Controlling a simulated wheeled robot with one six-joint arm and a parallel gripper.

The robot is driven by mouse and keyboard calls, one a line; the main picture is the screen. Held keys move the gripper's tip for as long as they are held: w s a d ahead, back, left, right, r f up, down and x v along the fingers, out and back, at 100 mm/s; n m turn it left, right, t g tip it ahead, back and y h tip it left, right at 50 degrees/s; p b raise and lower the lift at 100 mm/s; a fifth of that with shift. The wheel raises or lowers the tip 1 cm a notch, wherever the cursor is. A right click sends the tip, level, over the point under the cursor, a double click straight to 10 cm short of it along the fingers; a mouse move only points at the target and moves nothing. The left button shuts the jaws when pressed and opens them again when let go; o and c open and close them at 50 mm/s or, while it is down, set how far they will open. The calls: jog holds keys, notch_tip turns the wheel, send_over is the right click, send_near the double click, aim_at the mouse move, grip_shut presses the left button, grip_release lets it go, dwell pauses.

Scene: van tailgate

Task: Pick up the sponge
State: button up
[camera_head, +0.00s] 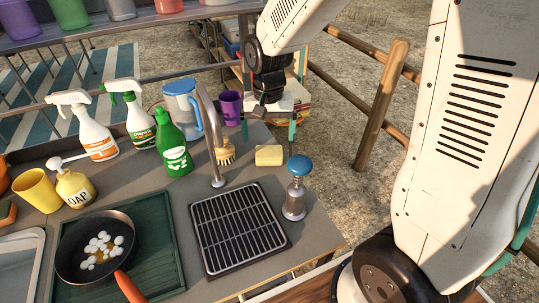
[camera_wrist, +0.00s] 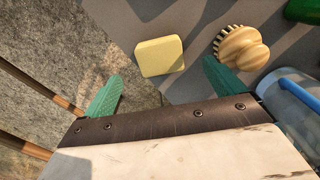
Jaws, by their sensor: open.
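A pale yellow sponge (camera_head: 269,155) lies on the grey counter near its right edge, behind the metal stand with a blue top. In the wrist view the sponge (camera_wrist: 160,56) lies ahead of my gripper (camera_wrist: 163,88), between the lines of its two green fingers and apart from both. My gripper (camera_head: 268,125) is open and empty, above the counter's far right corner in the head view.
A wooden brush (camera_head: 224,151) lies close left of the sponge. A blue-lidded jug (camera_head: 184,105), purple cup (camera_head: 230,107), green bottle (camera_head: 172,145), faucet (camera_head: 212,140) and blue-topped stand (camera_head: 296,187) are nearby. The counter ends just right of the sponge.

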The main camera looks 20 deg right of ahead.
aim_at(269, 151)
jog(key=f, duration=0.7)
jog(key=shift+w+d, duration=0.25)
jog(key=shift+w, duration=0.1)
jog(key=c, duration=1.1)
jog(key=shift+c, duration=0.2)
notch_tip(269, 151, up, 10)
jog(key=shift+o, duration=1.1)
jog(key=shift+c, duration=0.4)
